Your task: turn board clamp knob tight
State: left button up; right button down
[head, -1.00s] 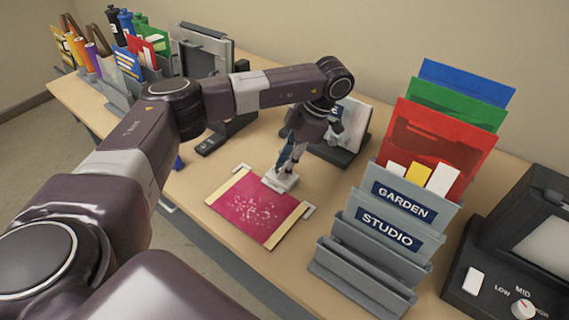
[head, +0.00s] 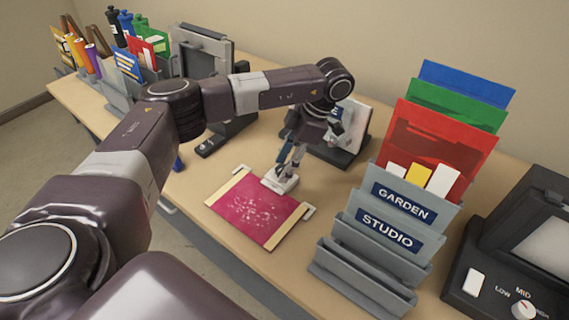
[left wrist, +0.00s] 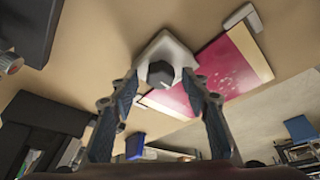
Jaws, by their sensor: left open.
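The board clamp knob (left wrist: 160,74) is dark and round and sits on a white clamp block (left wrist: 168,48), which also shows in the head view (head: 281,186). The clamp is at the far edge of a magenta board (head: 257,208) with pale wooden end strips. My left gripper (head: 285,172) points down over the clamp. In the left wrist view my left gripper (left wrist: 162,82) is open, with one finger on each side of the knob. I cannot tell whether the fingers touch it. My right gripper is not in view.
A grey rack (head: 385,235) labelled GARDEN and STUDIO stands right of the board. A dark machine (head: 510,265) with a MID/LOW dial is at the far right. A grey stand (head: 350,130) is behind my gripper. Bare table lies left of the board.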

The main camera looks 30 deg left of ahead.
pick_arm(q)
jog(key=v, duration=1.2)
